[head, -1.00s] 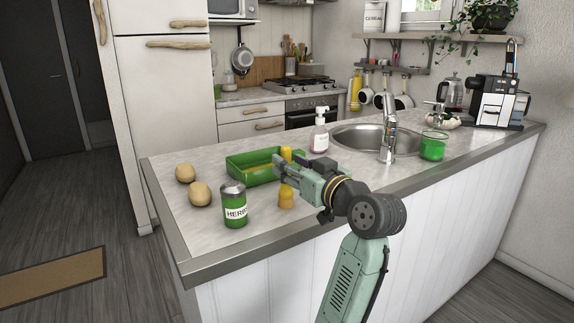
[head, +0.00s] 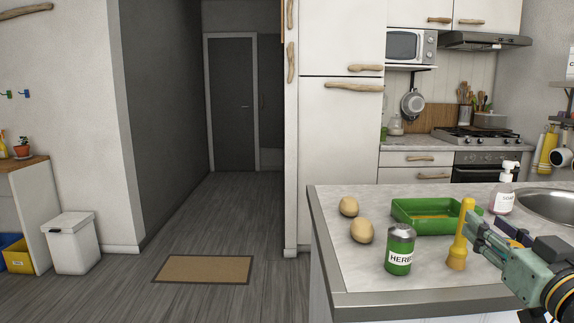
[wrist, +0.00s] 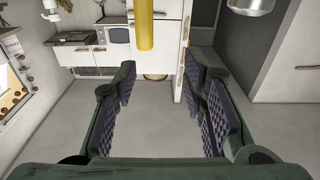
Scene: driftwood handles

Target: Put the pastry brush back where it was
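The yellow pastry brush (head: 458,247) stands on the counter, wide end down, in front of the green tray (head: 403,217) in the head view. Its handle (wrist: 144,28) shows at the top middle of the wrist view, which appears upside down. My gripper (head: 471,228) is at the right of the head view, its fingertips close to the handle. In the wrist view (wrist: 165,85) the fingers are wide apart with nothing gripped between them. The handle appears ahead of the fingertips; I cannot tell whether they touch it.
A green herb can (head: 399,252) stands left of the brush. Two potato-like items (head: 361,231) lie farther left. A soap bottle (head: 502,192) stands behind, near the sink (head: 550,206). Left of the counter, the floor is open, with a doormat (head: 203,270) and white bin (head: 72,244).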

